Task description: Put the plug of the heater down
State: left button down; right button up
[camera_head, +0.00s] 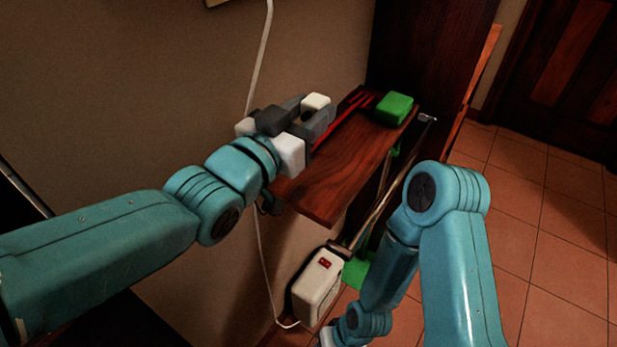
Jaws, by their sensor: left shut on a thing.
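The plug (315,102) is a small white block between the grey fingers of my left gripper (318,112). The heater (319,287) appears to be the white box with a red switch low down under the shelf. A white cord (262,250) runs down the wall and curves to the foot of this box.
A narrow wooden shelf (335,180) carries a green block (394,108) and a red slatted thing (345,120). Another green thing (357,272) is beside the white box. The tiled floor (540,235) at the right is clear.

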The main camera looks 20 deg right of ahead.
pick_arm(q)
jog(key=b, duration=0.1)
send_over(309, 182)
notch_tip(309, 182, down, 6)
jog(key=shift+s+f, duration=0.1)
jog(key=shift+f, duration=0.1)
notch_tip(309, 182, down, 6)
jog(key=shift+r+b, duration=0.2)
jog(key=shift+b, duration=0.85)
jog(key=shift+f+b, duration=0.6)
jog(key=shift+b, duration=0.2)
jog(key=c, duration=0.7)
grip_release()
jog(key=shift+o, duration=0.2)
